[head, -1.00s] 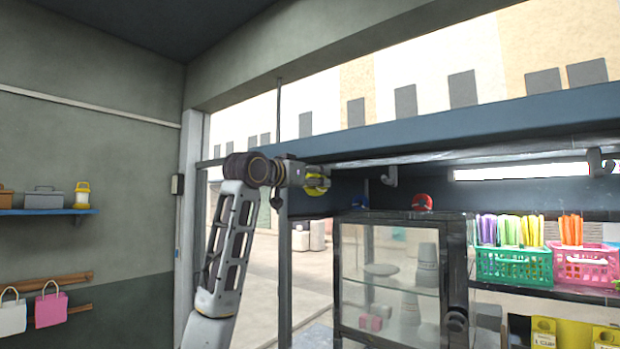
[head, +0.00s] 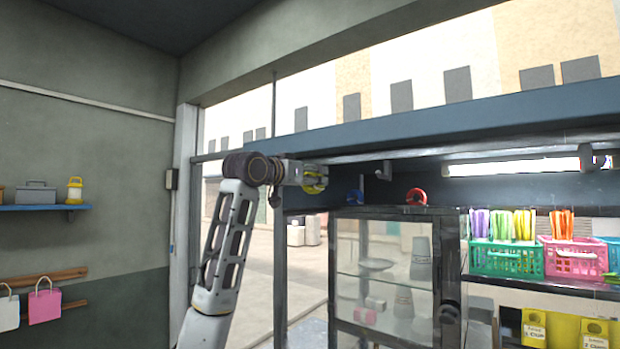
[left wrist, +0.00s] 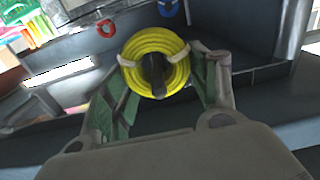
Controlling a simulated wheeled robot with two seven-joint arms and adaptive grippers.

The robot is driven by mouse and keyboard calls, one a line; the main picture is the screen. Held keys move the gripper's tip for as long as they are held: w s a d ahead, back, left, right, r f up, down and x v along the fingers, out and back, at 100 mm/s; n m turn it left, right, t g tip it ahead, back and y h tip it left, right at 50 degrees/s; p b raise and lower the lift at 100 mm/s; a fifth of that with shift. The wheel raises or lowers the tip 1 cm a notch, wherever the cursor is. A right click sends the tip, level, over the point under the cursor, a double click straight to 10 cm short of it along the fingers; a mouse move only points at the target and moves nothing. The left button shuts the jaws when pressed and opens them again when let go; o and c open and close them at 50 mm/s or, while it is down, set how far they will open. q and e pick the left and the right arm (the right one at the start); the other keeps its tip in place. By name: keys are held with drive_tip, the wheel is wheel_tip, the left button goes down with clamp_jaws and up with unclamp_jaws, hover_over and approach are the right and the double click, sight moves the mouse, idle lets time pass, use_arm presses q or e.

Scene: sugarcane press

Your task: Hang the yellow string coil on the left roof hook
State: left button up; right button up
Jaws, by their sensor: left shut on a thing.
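The yellow string coil (head: 322,186) is a round ring with light ties. My left gripper (head: 314,178) is shut on it and holds it up just below the roof beam. In the left wrist view the coil (left wrist: 179,75) sits between the two fingers of the gripper (left wrist: 158,90), facing the camera. A dark piece shows in its hole; I cannot tell what it is. The left roof hook (head: 384,171), grey, hangs under the beam to the right of the coil, apart from it in the head view. My right gripper is out of view.
A second roof hook (head: 587,156) hangs farther right. A blue coil (head: 357,197) and a red coil (head: 416,197) are behind, above the glass cabinet (head: 390,285). The blue roof beam (head: 450,118) runs just above the gripper. Green (head: 507,261) and pink (head: 571,260) baskets stand right.

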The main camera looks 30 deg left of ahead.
use_arm(q)
drive_tip(key=o, duration=1)
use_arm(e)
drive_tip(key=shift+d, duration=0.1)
use_arm(q)
drive_tip(key=s, duration=0.8)
drive_tip(key=s+a, duration=0.1)
drive_tip(key=s, duration=0.3)
idle(0.4)
